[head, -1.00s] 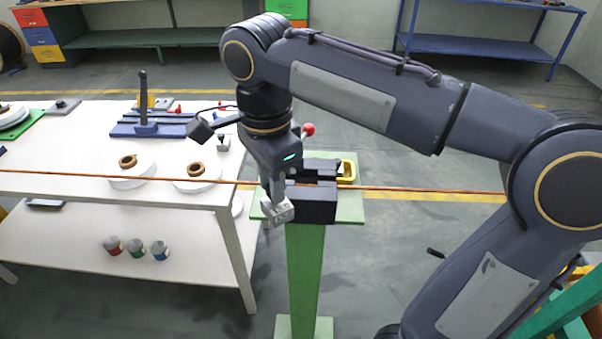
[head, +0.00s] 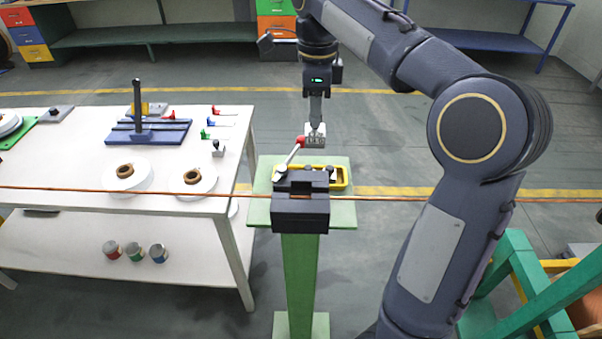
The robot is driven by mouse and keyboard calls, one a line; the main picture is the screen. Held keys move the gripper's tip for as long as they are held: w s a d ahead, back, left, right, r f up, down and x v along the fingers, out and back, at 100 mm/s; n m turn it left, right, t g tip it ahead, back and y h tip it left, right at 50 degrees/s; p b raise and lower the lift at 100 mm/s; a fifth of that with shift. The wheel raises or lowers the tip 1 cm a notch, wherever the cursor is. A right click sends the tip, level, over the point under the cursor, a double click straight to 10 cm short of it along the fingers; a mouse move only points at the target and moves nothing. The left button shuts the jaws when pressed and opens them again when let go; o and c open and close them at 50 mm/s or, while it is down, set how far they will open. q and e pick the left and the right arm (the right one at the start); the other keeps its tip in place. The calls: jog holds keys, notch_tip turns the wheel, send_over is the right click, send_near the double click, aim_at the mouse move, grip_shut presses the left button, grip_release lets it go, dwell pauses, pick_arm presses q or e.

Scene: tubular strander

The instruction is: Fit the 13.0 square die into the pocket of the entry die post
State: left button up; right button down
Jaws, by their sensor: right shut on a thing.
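The entry die post is a green stand (head: 301,270) with a green top plate and a black block (head: 300,212) on it. A notch shows in the top of the black block, but the inside of the pocket cannot be made out. My right gripper (head: 315,127) points down beyond the black block and is shut on a small silvery die (head: 318,142). The die is above and behind the block, apart from it, close to the red knob. The marking on the die is too small to read. My left gripper is not in view.
A lever with a red knob (head: 300,140) rises at the block. A yellow tray (head: 342,179) lies behind it. A white table (head: 70,170) with spools and tools stands left.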

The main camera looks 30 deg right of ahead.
jog(key=shift+s+a+f, duration=0.7)
jog(key=shift+a+f, duration=0.2)
jog(key=shift+f, duration=0.75)
jog(key=shift+s+a+f, duration=0.7)
jog(key=shift+a+f, duration=0.25)
jog(key=shift+f, duration=0.65)
jog(key=shift+s+a+f, duration=0.7)
jog(key=shift+a+f, duration=0.2)
jog(key=shift+f, duration=0.75)
jog(key=shift+f, duration=0.15)
jog(key=c, duration=1.2)
grip_release()
jog(key=shift+c, duration=0.2)
